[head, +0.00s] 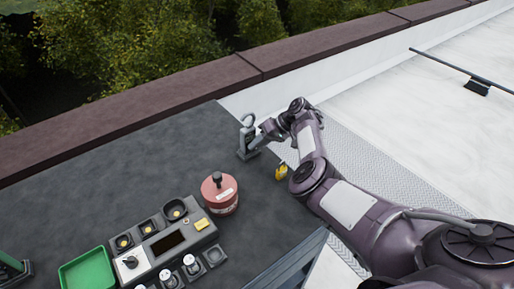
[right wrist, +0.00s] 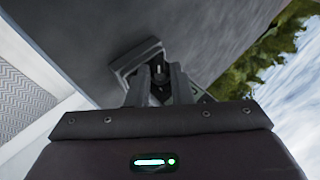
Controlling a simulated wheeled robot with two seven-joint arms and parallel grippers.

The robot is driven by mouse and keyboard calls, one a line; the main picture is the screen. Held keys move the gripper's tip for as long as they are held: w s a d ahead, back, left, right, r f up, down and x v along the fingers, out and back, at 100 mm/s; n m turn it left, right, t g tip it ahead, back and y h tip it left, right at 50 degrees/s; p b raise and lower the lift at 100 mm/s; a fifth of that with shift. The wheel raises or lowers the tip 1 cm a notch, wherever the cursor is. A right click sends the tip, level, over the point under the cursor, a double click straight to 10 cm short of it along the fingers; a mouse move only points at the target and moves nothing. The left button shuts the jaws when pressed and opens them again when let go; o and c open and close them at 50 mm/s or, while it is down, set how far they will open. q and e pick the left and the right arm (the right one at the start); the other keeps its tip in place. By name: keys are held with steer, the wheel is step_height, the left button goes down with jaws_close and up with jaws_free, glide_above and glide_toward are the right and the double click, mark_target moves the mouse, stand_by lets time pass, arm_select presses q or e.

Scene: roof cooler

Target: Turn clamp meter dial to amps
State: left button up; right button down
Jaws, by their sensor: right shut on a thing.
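The clamp meter (head: 243,147) stands upright on the dark table near its far right edge, with a curved grey jaw at its top. My right gripper (head: 257,138) reaches it from the right, at the height of its body. In the right wrist view the two fingers (right wrist: 158,84) are closed together at the meter's face (right wrist: 125,64). They are shut on a small dark part that looks like the dial; the fingers hide most of it, and its marked setting cannot be read.
A red round canister (head: 224,200) with a black knob stands in front of the meter. A small yellow object (head: 281,173) is near the table's right edge. A grey instrument panel (head: 165,240) and a green tray (head: 88,270) are at front left. The table left of the meter is clear.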

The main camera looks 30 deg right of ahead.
steer(key=shift+d+f+y+b, duration=0.1)
steer(key=shift+y+b, duration=0.25)
steer(key=shift+y, duration=0.05)
steer(key=c, duration=1.6)
jaws_free()
steer(key=shift+o, duration=0.2)
steer(key=shift+d, duration=0.1)
steer(key=p+v, duration=0.4)
steer(key=v, duration=0.3)
steer(key=shift+d+r, duration=0.25)
steer(key=shift+s, duration=0.1)
